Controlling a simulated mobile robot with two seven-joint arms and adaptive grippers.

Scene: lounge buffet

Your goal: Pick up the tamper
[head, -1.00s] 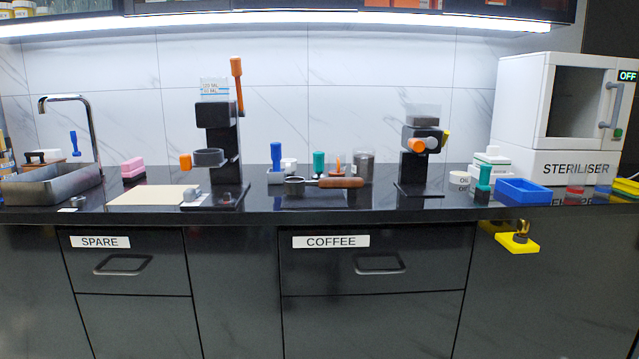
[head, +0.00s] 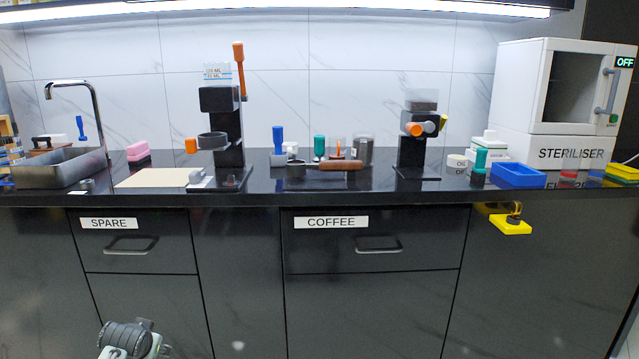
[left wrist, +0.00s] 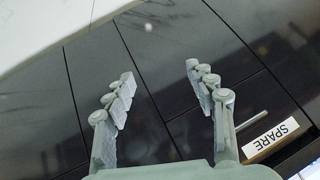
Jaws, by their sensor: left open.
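Several upright knob-handled tools stand on the black counter (head: 400,197); I cannot tell for certain which is the tamper. A blue-handled one (head: 278,140) and a teal-handled one (head: 319,148) stand behind the portafilter (head: 340,166), which has a brown handle. Another teal-handled one (head: 479,163) stands left of the blue tray. My left gripper (left wrist: 160,72) is open and empty in the left wrist view, in front of the dark cabinet fronts and away from these tools. Part of my left arm shows low at the left in the head view. My right gripper is out of view.
A tall black machine (head: 228,140) and a grinder-like machine (head: 418,145) flank the portafilter. The sink (head: 58,168) is left; the blue tray (head: 518,175) and steriliser (head: 560,100) are right. A yellow block (head: 510,224) juts out below the counter edge.

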